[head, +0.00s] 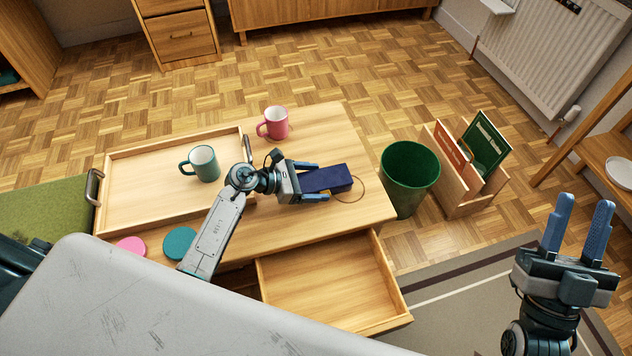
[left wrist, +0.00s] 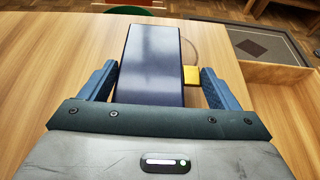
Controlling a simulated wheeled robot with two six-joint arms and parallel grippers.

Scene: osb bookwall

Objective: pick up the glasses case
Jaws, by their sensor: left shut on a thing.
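The glasses case, a dark blue oblong box (head: 328,178), is at the right part of the wooden table. It also shows in the left wrist view (left wrist: 150,65), stretching away from me between the fingers. My left gripper (head: 312,182) is shut on the case, with its blue fingers on either side; they also show in the left wrist view (left wrist: 158,85). A small yellow piece (left wrist: 192,75) with a thin loop sits between the case and the right-hand finger. Whether the case touches the tabletop is unclear. My right gripper (head: 578,228) is open and empty, away from the table.
A wooden tray (head: 130,195) holds a teal mug (head: 204,163). A pink mug (head: 276,122) stands behind the case. Pink (head: 131,246) and teal (head: 180,243) discs lie in front. An open drawer (head: 330,285) juts out; a green bin (head: 409,170) and a book box (head: 462,190) stand right.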

